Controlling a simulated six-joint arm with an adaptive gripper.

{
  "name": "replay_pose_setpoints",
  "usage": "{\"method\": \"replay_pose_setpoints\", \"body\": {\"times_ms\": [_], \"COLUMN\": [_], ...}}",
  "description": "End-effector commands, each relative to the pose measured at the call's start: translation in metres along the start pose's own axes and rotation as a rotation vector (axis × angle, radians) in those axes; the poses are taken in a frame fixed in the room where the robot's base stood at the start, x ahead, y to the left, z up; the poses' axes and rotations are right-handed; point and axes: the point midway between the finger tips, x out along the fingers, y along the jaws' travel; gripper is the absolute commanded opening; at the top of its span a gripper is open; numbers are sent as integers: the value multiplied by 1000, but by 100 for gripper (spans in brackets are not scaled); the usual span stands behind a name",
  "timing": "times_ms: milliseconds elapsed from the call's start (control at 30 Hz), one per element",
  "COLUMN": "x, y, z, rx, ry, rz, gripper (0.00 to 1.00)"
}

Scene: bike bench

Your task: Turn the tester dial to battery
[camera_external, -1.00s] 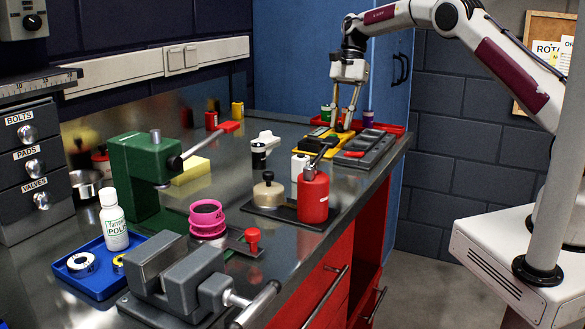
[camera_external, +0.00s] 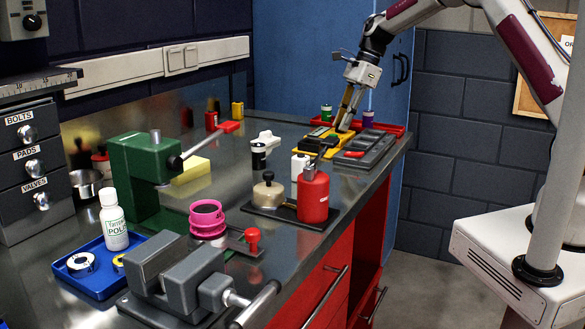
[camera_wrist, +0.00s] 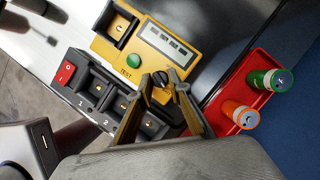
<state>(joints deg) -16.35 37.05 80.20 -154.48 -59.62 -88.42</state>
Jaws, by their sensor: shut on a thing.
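The yellow tester (camera_wrist: 135,53) lies near the far end of the bench and also shows in the external view (camera_external: 337,142). In the wrist view it has a green button marked TEST (camera_wrist: 134,61), a display with several pale windows (camera_wrist: 158,46) and a black dial (camera_wrist: 161,80). My gripper (camera_wrist: 166,86) is over the tester, its two fingers shut on the dial from both sides. The fingers hide part of the dial, and I cannot read its setting. In the external view my gripper (camera_external: 345,120) leans down to the tester.
A dark charger (camera_wrist: 112,95) with a red switch (camera_wrist: 66,72) and several bays stands beside the tester. A red tray (camera_wrist: 255,75) holds a green battery (camera_wrist: 268,80) and an orange one (camera_wrist: 240,115). A red bottle (camera_external: 313,197) stands nearer the camera.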

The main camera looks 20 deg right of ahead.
Motion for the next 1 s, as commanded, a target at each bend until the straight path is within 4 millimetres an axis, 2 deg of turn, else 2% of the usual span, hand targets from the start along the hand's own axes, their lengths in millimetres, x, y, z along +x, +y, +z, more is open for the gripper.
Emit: {"method": "replay_pose_setpoints", "body": {"times_ms": [233, 667, 700, 733, 767, 1000], "x": [1, 1, 1, 1, 1, 0], "y": [1, 1, 1, 1, 1, 1], "z": [-1, -1, -1, -1, -1, 0], "rx": [73, 84, 84, 84, 84, 84], "ry": [2, 2, 2, 2, 2, 1], "rz": [-28, -33, -33, -33, -33, -34], "gripper": [0, 0, 24, 31, 35, 35]}}
